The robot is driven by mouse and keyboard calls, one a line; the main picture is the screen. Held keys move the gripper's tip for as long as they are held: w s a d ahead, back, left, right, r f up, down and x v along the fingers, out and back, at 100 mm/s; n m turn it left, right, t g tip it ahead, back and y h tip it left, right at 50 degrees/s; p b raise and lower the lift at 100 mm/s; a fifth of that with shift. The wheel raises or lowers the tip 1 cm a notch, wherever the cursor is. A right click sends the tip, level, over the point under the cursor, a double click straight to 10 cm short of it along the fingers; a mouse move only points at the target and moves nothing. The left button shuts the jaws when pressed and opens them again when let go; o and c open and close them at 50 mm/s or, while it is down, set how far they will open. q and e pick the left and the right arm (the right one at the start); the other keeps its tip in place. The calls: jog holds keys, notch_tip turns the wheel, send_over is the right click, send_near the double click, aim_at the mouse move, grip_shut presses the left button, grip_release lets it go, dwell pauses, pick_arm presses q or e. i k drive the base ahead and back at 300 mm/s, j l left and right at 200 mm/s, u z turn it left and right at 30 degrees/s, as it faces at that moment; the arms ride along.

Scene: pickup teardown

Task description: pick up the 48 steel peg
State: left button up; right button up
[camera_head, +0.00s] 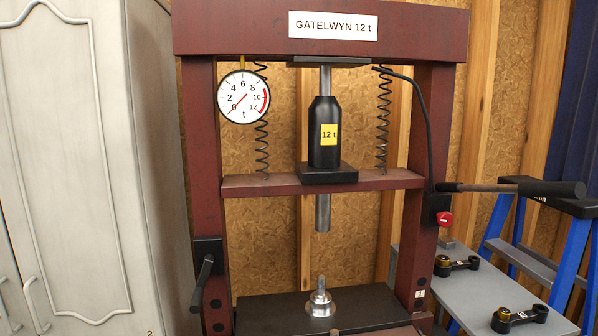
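A shiny steel piece (320,299) with a round flanged base and a narrow upright pin stands on the dark press bed (270,312), below the press ram (323,212). I cannot read a 48 on it, so I cannot tell whether it is the named peg. A small grey metal block (446,242) sits at the far end of the grey side shelf (480,291), partly hidden by the press post. Neither of my grippers is in view.
The red press frame (207,150) surrounds the bed, with a gauge (244,97) and a pump lever (512,188) reaching right. Two black arms with brass-coloured ends (456,265) (519,317) lie on the shelf. A blue stepladder (562,260) stands right, a pale cabinet (75,150) left.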

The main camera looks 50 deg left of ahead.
aim_at(320, 295)
jog(key=u, duration=0.9)
jog(key=i+l+u, duration=0.15)
jog(key=l, duration=0.2)
jog(key=i+l+u, duration=0.3)
jog(key=i+l, duration=0.15)
jog(key=l, duration=0.25)
jog(key=i+l+u, duration=0.1)
jog(key=l, duration=0.3)
jog(key=i, duration=0.05)
